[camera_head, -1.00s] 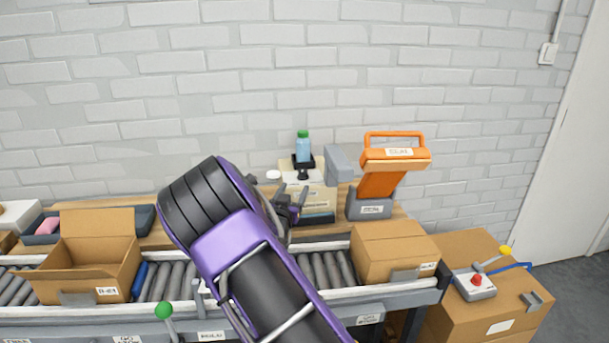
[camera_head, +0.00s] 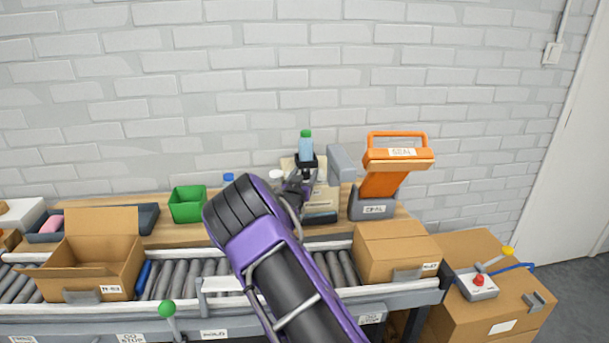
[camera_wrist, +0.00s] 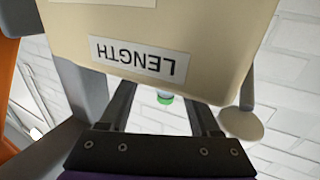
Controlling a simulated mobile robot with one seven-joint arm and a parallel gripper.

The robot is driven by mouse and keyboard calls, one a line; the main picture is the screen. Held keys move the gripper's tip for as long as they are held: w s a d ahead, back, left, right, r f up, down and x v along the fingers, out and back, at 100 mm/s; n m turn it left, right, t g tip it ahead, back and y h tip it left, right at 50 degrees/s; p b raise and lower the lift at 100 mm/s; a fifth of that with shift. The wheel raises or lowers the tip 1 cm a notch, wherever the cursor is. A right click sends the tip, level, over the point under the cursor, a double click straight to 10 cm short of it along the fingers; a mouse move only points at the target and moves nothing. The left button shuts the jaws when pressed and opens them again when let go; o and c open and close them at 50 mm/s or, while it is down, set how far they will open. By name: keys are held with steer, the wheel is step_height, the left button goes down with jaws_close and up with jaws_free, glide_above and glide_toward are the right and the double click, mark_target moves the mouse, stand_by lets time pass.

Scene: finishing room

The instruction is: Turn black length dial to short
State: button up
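A beige machine (camera_head: 329,197) stands on the wooden bench, partly behind my arm in the head view. In the wrist view its beige housing (camera_wrist: 215,35) fills the top, with an upside-down white LENGTH label (camera_wrist: 138,60). My gripper (camera_head: 302,184) is at the machine's left front in the head view. In the wrist view my gripper (camera_wrist: 160,103) has its two dark fingers apart, with a gap between them, and their ends reach the housing's lower edge. The black dial cannot be made out; the gripper or housing hides it.
A green-capped bottle (camera_head: 306,146) stands on the machine. An orange-handled sealer (camera_head: 385,180) is to its right. A green bin (camera_head: 187,207) is at left. A closed carton (camera_head: 393,257) and an open carton (camera_head: 100,270) sit on the roller conveyor (camera_head: 190,279) in front.

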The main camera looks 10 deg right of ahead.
jaws_close()
steer(key=shift+d+f+n+y+b, duration=0.15)
steer(key=shift+n+y+b, duration=0.15)
steer(key=shift+y+b, duration=0.35)
steer(key=shift+s+d+f+n+t+y+b, duration=0.1)
steer(key=shift+n+t+y+b, duration=0.35)
steer(key=shift+b, duration=0.5)
steer(key=y+b, duration=0.1)
steer(key=n+y+b, duration=0.2)
steer(key=y, duration=0.1)
steer(key=shift+d+n+t, duration=0.25)
steer(key=n+y, duration=0.1)
steer(key=n+y+b, duration=0.1)
steer(key=y, duration=0.1)
steer(key=shift+d+r, duration=0.15)
steer(key=shift+r, duration=0.05)
steer(key=shift+n+g+y, duration=0.6)
steer(key=shift+n+y, duration=0.7)
steer(key=shift+y, duration=1)
